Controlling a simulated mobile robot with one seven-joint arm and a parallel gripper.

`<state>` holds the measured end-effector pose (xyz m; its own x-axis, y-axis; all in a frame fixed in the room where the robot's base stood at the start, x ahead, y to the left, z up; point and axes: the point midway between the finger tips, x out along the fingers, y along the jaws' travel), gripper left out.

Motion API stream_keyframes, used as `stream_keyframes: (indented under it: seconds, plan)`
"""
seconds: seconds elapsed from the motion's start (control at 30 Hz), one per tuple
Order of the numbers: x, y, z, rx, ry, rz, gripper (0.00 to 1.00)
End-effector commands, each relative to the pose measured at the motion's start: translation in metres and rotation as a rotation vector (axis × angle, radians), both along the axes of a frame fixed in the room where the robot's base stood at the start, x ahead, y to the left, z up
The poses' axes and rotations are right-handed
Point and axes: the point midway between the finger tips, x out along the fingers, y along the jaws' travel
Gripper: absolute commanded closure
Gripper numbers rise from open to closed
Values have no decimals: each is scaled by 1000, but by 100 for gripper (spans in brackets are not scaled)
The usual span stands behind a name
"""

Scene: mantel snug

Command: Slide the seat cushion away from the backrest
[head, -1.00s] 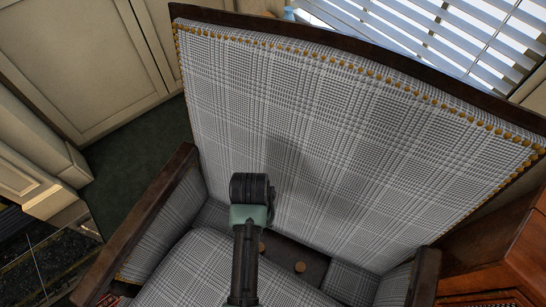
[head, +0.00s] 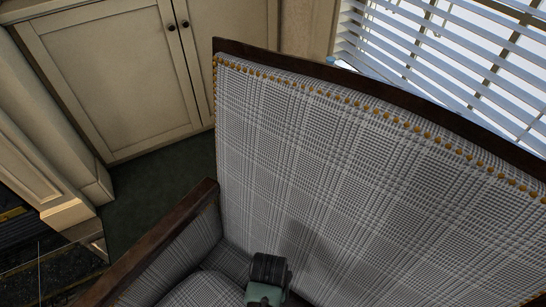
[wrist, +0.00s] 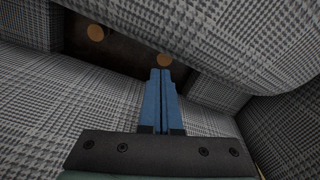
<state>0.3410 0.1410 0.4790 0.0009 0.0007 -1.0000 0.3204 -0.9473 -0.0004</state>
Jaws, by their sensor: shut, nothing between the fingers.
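The seat cushion (head: 203,292) is grey checked cloth and shows only in part at the bottom of the head view. In the wrist view the cushion (wrist: 225,35) appears as a bulging checked shape at the upper right. The checked backrest (head: 350,170) with brass studs rises behind it; it seems to be the flat surface (wrist: 50,125) at lower left in the wrist view. My gripper (wrist: 163,75) is shut and empty, its blue fingers pointing into the dark gap between cushion and backrest. I cannot tell whether they touch the cushion.
Two round brownish discs, one left (wrist: 96,32) and one near the fingertips (wrist: 165,60), lie on the dark floor of the gap. A wooden armrest (head: 165,240) stands at the left. Cupboard doors (head: 115,75) and window blinds (head: 450,60) are behind the chair.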

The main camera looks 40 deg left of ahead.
Motion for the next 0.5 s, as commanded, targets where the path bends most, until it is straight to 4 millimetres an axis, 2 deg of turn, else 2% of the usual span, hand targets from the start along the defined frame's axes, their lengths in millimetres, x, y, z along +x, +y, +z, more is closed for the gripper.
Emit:
stream_keyframes:
  seconds: [0.17,0.5]
  plan:
    - [-8,-3,0,0,0,0,100]
    - [-9,-3,1,0,1,0,100]
